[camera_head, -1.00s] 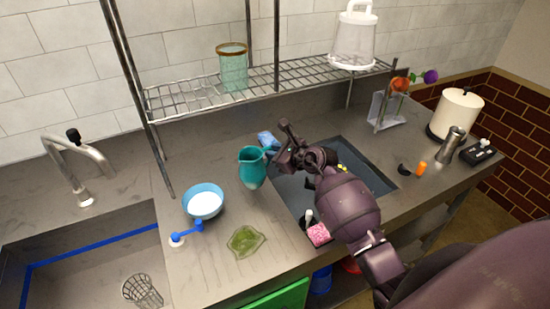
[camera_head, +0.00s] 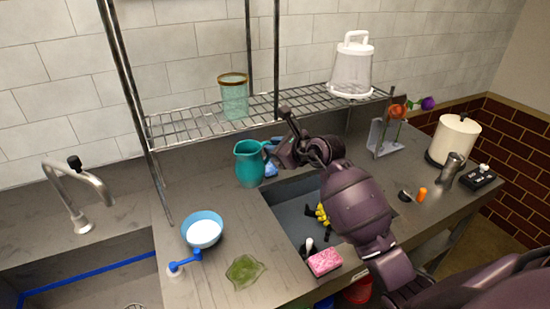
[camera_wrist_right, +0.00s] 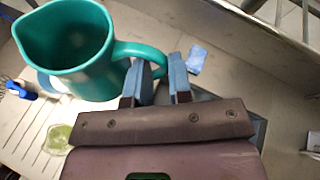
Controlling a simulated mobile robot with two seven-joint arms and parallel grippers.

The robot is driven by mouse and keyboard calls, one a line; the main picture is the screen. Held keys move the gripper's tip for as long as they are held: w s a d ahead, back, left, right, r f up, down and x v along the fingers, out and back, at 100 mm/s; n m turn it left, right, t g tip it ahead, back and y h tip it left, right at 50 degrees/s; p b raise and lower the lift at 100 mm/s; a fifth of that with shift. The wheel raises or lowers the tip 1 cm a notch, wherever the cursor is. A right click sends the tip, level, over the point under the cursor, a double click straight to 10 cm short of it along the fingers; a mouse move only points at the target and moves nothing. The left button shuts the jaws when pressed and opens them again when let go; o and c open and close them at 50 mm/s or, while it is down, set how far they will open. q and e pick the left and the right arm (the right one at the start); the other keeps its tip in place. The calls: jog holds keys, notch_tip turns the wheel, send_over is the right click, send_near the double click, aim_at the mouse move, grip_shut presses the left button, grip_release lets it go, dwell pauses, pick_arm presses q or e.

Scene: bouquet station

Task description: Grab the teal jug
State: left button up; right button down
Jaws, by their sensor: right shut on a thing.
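The teal jug (camera_head: 249,165) is upright, left of the dark sink basin and below the wire shelf. It also fills the upper left of the right wrist view (camera_wrist_right: 70,50), where I see into its open top. My right gripper (camera_head: 274,152) is at the jug's right side, shut on its handle. In the right wrist view the two blue-grey fingers (camera_wrist_right: 162,80) are at the handle, and the body is to their left. The head view does not clearly show whether the jug's base touches the counter. My left gripper is not in view.
A blue bowl (camera_head: 202,230) and a green dish (camera_head: 244,270) are on the counter in front. A blue cloth (camera_wrist_right: 196,59) lies close behind the gripper. The wire shelf (camera_head: 190,122) overhangs the back, with a glass (camera_head: 233,97) on it. A pink sponge (camera_head: 325,262) is by the basin.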

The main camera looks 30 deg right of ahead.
jog(key=shift+r, duration=2.45)
